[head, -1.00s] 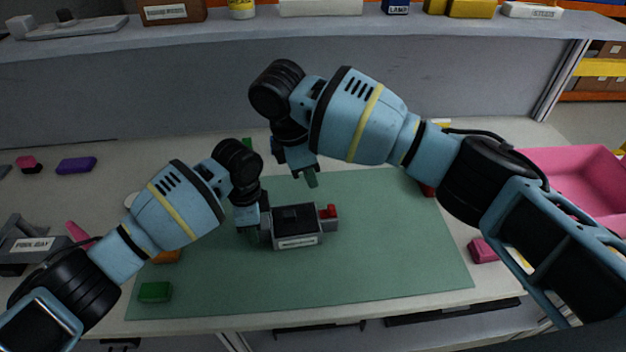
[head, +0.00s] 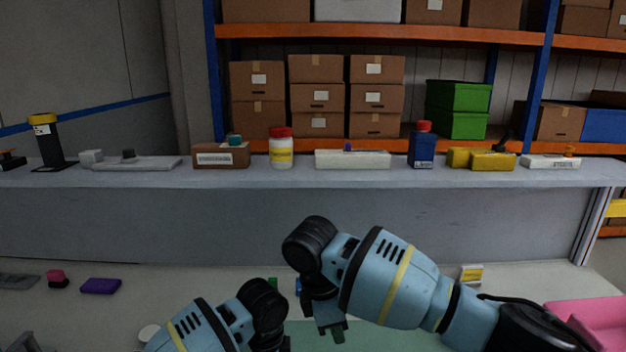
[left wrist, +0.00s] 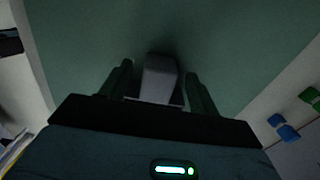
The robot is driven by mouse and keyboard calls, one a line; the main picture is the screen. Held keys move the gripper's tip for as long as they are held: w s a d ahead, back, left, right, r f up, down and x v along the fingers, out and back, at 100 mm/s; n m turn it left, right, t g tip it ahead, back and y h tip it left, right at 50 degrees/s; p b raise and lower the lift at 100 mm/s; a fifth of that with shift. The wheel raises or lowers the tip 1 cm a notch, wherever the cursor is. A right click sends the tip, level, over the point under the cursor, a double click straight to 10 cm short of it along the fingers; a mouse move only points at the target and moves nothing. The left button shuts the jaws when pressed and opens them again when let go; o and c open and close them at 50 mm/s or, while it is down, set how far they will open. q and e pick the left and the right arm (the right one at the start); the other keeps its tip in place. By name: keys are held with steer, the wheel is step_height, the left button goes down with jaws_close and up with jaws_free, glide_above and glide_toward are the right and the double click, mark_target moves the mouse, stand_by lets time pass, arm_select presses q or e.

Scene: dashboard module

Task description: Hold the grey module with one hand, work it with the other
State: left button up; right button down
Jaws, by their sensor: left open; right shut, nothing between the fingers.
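In the left wrist view a grey block (left wrist: 159,78), apparently part of the grey module, lies between the two fingers of my left gripper (left wrist: 158,88). The fingers are open, with a visible gap on each side of the block. In the head view the module is out of frame, below the bottom edge, and only my left wrist shows there. My right gripper (head: 334,331) points down over the green mat (head: 390,342), shut and empty. The rest of the module is hidden in the left wrist view.
A raised grey shelf (head: 300,172) behind the table carries a brown box (head: 221,157), a white bottle (head: 281,148), a blue bottle (head: 422,147) and other items. A purple block (head: 100,286) lies left on the table. A pink bin (head: 590,318) stands right.

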arm_select(q)
step_height(320, 180, up, 11)
steer(key=shift+f, duration=0.2)
